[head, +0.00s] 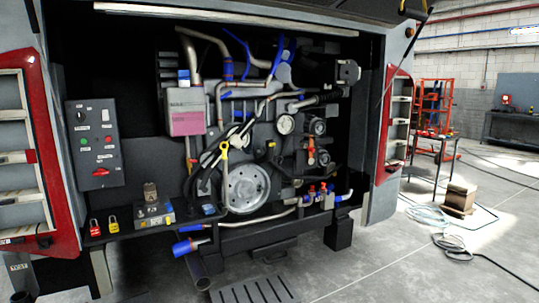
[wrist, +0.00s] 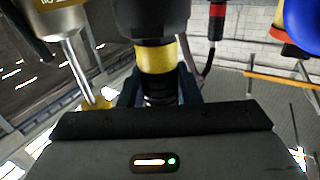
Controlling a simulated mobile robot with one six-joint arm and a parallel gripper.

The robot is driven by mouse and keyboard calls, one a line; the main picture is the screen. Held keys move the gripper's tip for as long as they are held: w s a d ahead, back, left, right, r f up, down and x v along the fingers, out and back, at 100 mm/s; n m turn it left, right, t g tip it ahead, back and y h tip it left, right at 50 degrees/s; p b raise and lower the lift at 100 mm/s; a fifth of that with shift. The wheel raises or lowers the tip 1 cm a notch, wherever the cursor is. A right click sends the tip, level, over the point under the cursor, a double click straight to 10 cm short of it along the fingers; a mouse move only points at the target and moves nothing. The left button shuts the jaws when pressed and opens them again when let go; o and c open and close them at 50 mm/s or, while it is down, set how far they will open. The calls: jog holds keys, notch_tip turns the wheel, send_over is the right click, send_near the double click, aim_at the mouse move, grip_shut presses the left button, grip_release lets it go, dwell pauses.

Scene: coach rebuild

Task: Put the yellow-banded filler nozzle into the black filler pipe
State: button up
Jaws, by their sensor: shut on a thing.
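In the wrist view my gripper (wrist: 158,90) is shut on a black, ribbed piece with a yellow band, the filler nozzle (wrist: 155,56). The band shows just beyond the dark fingers. Above it a wider black cylinder (wrist: 152,20) lines up with the nozzle. I cannot tell whether this is part of the nozzle or the filler pipe. The nozzle's far end is not clear. In the head view I cannot make out my gripper, the held nozzle or the filler pipe among the dark engine parts.
A metal tube with a yellow end (wrist: 93,88) hangs close on the left, and a blue rounded part (wrist: 303,22) is at the upper right. The engine bay holds a large pulley (head: 246,187), hoses and a control box (head: 94,144). The floor (head: 400,270) at right front is mostly clear.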

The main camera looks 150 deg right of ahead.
grip_shut()
jog(key=shift+r, duration=0.15)
jog(key=shift+r+p, duration=1.35)
jog(key=shift+r, duration=0.8)
jog(key=shift+r, duration=0.4)
jog(key=shift+s+f, duration=0.1)
